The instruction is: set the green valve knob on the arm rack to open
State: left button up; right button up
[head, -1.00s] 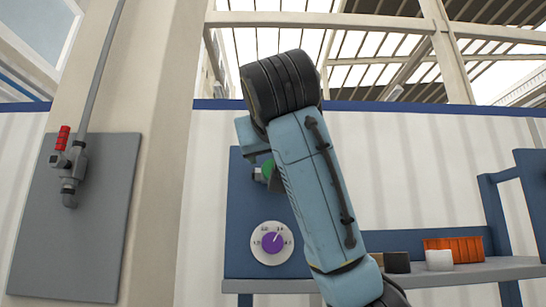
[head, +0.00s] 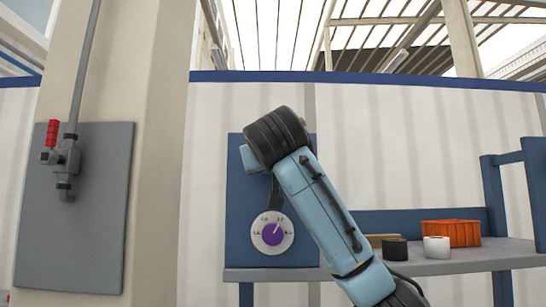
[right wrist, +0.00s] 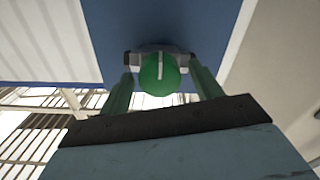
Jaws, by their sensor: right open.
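The green valve knob (right wrist: 158,76) is round with a pale stripe running upright in the right wrist view. It sits in front of a grey fitting on the blue panel (head: 240,195). My right gripper (right wrist: 160,84) is open, with one finger on each side of the knob; I cannot tell whether they touch it. In the head view my right arm hides the knob, and only a dark part of the right gripper (head: 275,196) shows below the wrist. My left gripper is not in view.
A purple dial (head: 272,233) on a white plate is below the wrist on the blue panel. A red-handled valve (head: 60,155) is on a grey board at left. A shelf (head: 450,262) at right holds an orange bin (head: 451,233), a black roll (head: 395,248) and a white roll (head: 436,247).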

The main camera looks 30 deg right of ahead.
jog(key=c, duration=1)
jog(key=shift+o, duration=0.2)
jog(key=shift+n, duration=0.4)
jog(key=n, duration=1.7)
jog(key=shift+f, duration=0.1)
jog(key=o, duration=1)
jog(key=shift+c, duration=0.2)
